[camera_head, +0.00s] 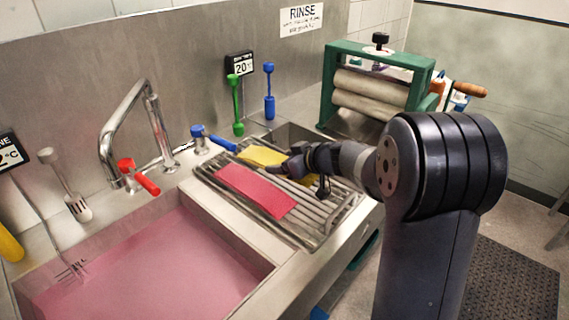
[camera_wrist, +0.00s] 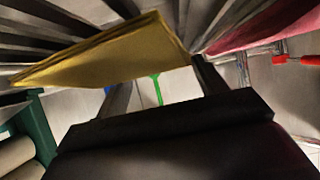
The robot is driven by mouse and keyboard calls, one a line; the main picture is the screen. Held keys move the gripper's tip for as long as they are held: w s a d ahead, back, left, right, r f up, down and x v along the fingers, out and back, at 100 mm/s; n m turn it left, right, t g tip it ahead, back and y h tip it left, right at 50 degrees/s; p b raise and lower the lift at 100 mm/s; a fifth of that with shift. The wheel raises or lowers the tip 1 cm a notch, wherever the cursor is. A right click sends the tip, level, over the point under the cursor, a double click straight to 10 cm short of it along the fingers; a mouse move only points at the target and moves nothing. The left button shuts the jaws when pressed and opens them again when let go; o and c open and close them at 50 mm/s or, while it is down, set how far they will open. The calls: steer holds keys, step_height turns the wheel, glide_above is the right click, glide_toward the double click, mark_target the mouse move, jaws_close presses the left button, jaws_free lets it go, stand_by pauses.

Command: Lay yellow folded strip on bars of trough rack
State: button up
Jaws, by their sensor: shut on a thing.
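The yellow folded strip (camera_head: 261,155) is at the back of the trough rack (camera_head: 318,229), over its bars, left of my gripper (camera_head: 291,166). My gripper is shut on the strip. In the wrist view the yellow strip (camera_wrist: 105,55) spans in front of the fingers of my gripper (camera_wrist: 165,84), with the dark rack bars (camera_wrist: 35,28) close behind it. I cannot tell whether the strip touches the bars. A pink-red strip (camera_head: 255,190) lies flat across the bars in front of the yellow one; its edge shows in the wrist view (camera_wrist: 262,27).
A sink of pink liquid (camera_head: 160,265) is at the left, with a tap (camera_head: 150,120) behind it. A green-framed roller wringer (camera_head: 375,90) stands right behind the rack. Green (camera_head: 237,105) and blue (camera_head: 269,90) upright tools stand at the back wall. Bare bars show at the rack's right.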

steer(key=o, duration=1.1)
steer(key=shift+f, duration=0.15)
